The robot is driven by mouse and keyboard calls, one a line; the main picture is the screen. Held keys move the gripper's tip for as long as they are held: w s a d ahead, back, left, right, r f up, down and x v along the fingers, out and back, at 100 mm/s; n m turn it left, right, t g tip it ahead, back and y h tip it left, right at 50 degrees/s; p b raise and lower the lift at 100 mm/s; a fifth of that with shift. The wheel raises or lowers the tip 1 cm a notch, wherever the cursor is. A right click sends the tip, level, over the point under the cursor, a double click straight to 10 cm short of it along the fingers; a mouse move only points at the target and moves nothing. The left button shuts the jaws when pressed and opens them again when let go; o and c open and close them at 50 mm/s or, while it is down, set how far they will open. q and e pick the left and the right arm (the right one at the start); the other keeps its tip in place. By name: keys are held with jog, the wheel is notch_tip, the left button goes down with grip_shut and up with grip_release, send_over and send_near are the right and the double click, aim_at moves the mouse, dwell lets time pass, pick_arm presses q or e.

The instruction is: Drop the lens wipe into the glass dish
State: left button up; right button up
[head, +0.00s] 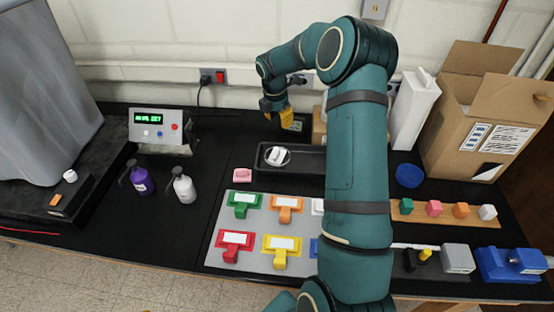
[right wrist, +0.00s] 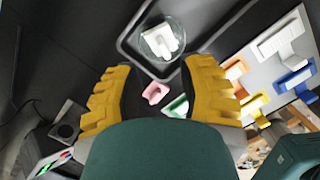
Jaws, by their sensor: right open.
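The glass dish (head: 266,160) is a small round clear dish in the black tray, and it also shows in the right wrist view (right wrist: 146,46). A small white folded piece (head: 279,155), which looks like the lens wipe, lies in the dish; it shows there in the right wrist view too (right wrist: 166,39). My right gripper (head: 286,116) has yellow fingers. It is open and empty, above and behind the tray, apart from the dish. In the right wrist view its fingertips (right wrist: 156,66) stand wide apart.
A pink block (head: 242,175) lies left of the black tray (head: 312,162). A grey board (head: 225,263) with coloured clips lies in front. Purple (head: 142,181) and white (head: 185,188) bottles stand left. A cardboard box (head: 470,150) stands right. My right arm hides part of the table.

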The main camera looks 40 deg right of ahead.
jog(key=shift+a+r, duration=0.2)
jog(key=shift+r, duration=0.9)
jog(key=shift+a+r, duration=0.15)
jog(key=shift+r, duration=0.95)
jog(key=shift+f, duration=0.1)
